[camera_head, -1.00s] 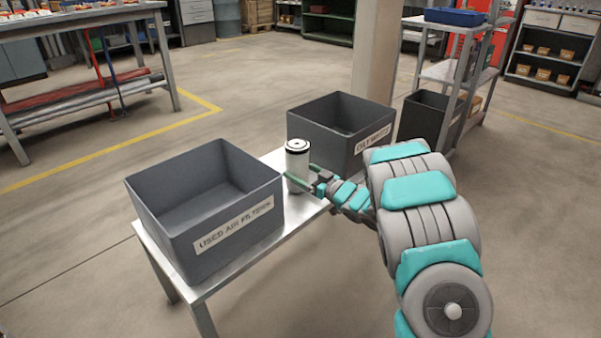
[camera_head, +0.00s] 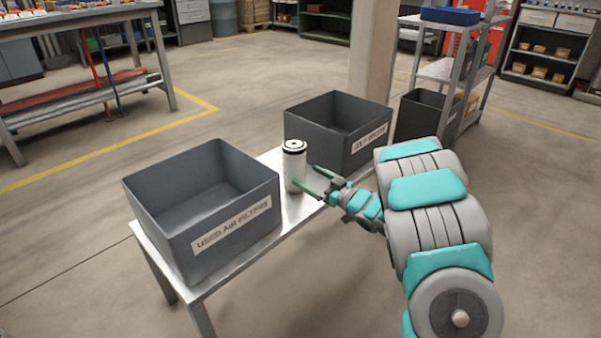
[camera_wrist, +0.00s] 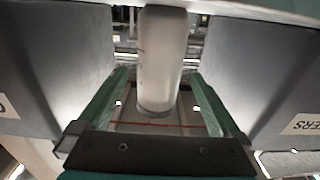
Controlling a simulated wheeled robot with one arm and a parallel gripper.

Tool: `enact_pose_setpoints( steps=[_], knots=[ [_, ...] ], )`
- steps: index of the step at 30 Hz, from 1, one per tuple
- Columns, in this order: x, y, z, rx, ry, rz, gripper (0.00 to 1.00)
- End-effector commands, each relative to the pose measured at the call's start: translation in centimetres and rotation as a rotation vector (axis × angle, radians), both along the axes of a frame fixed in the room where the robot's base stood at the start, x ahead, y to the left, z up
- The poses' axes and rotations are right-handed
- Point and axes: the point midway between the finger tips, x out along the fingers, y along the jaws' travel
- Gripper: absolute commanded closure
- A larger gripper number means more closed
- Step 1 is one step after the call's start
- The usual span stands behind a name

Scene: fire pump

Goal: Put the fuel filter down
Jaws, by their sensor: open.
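The fuel filter (camera_head: 295,168) is a white cylinder with a black top. It stands upright on the metal table (camera_head: 262,238), in the gap between two grey bins. My gripper (camera_head: 311,181) is open just to the right of the filter, its green fingers pointing toward it. In the wrist view the filter (camera_wrist: 162,60) shows beyond and between the spread fingers (camera_wrist: 160,100), with a gap on each side. The fingers do not hold it.
A grey bin labelled "USED AIR FILTERS" (camera_head: 235,235) stands at the table's left. Another labelled grey bin (camera_head: 318,145) stands at its far end; its label is blurred. A dark bin (camera_head: 416,117) stands beyond, near a shelf. Open floor surrounds the table.

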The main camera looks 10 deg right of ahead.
Motion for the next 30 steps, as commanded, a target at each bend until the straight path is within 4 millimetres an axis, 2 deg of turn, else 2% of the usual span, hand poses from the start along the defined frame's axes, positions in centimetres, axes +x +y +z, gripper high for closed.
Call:
enact_pose_setpoints(
  steps=[6,13,19,23,26,30],
  knots=[
    [-3.3,-2.6,0.1,-0.002,0.0,-0.003,0.0],
    [-5.2,-3.9,-0.1,0.0,0.002,-0.003,0.0],
    [-5.3,-4.0,0.0,-0.005,0.002,-0.004,0.0],
    [-4.5,-4.7,0.3,-0.071,0.02,-0.054,0.0],
    [-3.4,-6.4,0.7,-0.18,0.061,-0.148,0.0],
    [-2.8,-10.0,2.1,-0.343,0.148,-0.33,0.0]
  ],
)
